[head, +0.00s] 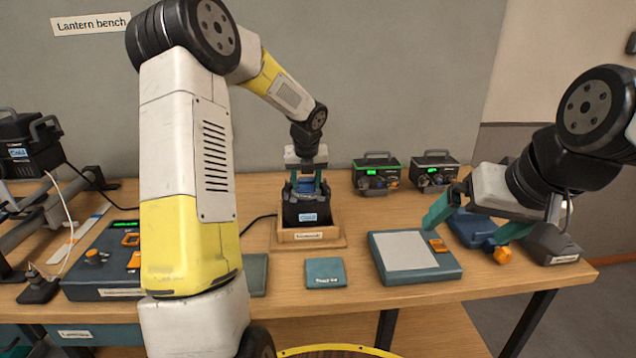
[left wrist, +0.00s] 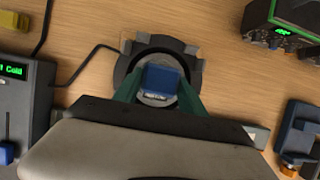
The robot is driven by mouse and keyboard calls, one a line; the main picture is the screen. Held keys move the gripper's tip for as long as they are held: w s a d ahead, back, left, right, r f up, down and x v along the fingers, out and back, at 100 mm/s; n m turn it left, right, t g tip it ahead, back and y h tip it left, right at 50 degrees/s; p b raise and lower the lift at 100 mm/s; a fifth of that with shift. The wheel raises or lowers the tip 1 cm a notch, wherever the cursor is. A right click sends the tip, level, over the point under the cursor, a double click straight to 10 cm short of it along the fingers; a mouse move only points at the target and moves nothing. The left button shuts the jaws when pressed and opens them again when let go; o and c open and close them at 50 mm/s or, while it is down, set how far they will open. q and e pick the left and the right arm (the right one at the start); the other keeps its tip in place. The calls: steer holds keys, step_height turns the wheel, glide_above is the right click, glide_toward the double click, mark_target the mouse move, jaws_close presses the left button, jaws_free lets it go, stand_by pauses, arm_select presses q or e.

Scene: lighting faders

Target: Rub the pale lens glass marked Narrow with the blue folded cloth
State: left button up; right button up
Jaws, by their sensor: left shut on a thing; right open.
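My left gripper (head: 306,184) points straight down over the dark lantern (head: 306,212) at the middle of the bench, its green fingers shut on the blue folded cloth (head: 306,187). In the left wrist view the cloth (left wrist: 162,80) sits between the fingertips, inside the lantern's dark ring (left wrist: 127,68). A little pale lens glass (left wrist: 154,101) shows around the cloth, and the rest is hidden. The cloth appears to be at the glass; I cannot tell whether they touch. My right gripper (head: 468,236) is open and empty at the right, above the bench.
The lantern stands on a wooden base (head: 290,238) whose small label I cannot read. A teal pad (head: 325,272) lies in front. A blue panel with a grey top (head: 410,252) is to the right. Two green-lit boxes (head: 376,175) stand behind. A fader console (head: 105,265) is at left.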

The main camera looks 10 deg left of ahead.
arm_select(q)
steer(key=shift+w+a+f, duration=0.1)
steer(key=shift+w+a, duration=0.05)
steer(key=shift+w, duration=0.45)
steer(key=shift+w+a, duration=0.15)
steer(key=shift+w, duration=0.4)
steer(key=shift+w+a, duration=0.25)
steer(key=shift+w, duration=0.4)
jaws_close()
steer(key=shift+s+d+r, duration=0.1)
steer(key=shift+s+d, duration=0.1)
steer(key=shift+s, duration=0.5)
steer(key=shift+s+d+r, duration=0.1)
steer(key=shift+s+d, duration=0.1)
steer(key=shift+s, duration=0.5)
steer(key=shift+s+d+f, duration=0.1)
steer(key=shift+s+d, duration=0.15)
steer(key=shift+s, duration=0.5)
steer(key=shift+s+d+f, duration=0.1)
steer(key=shift+s+d, duration=0.1)
steer(key=shift+s, duration=0.55)
steer(key=shift+r, duration=3.05)
steer(key=shift+r, duration=0.1)
